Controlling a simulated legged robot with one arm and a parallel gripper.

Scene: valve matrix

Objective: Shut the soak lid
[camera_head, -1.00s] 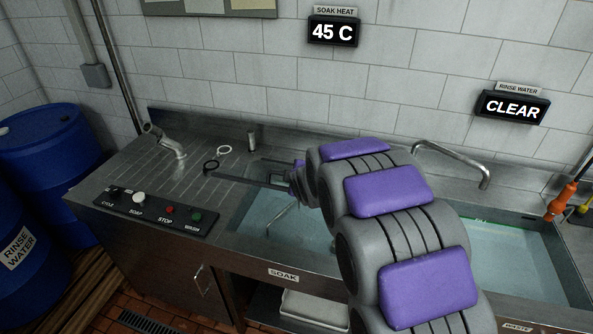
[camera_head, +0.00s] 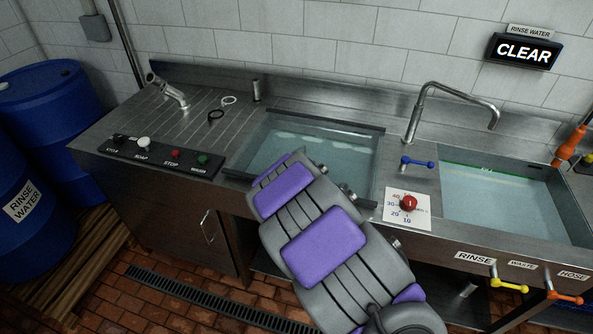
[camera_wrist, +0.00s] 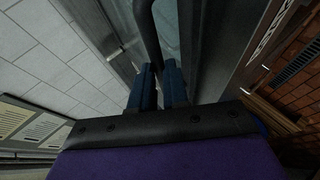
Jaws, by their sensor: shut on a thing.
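The soak basin (camera_head: 272,150) is left of centre in the head view. A dark-edged, see-through panel, apparently the soak lid (camera_head: 325,119), seems to lie across it, flat or nearly so. I cannot tell whether its front edge touches the rim, because my arm covers that part. My gripper (camera_wrist: 158,80) shows in the wrist view with its blue fingers close together. They are shut around a dark bent bar (camera_wrist: 148,35), which looks like the lid's handle. In the head view my gripper is hidden behind my arm.
A control panel (camera_head: 160,153) with several buttons is left of the basin. Right of it are a dial (camera_head: 409,204), a blue valve handle (camera_head: 418,162), a tall faucet (camera_head: 455,92) and the rinse basin (camera_head: 505,203). Blue barrels (camera_head: 50,115) stand at far left.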

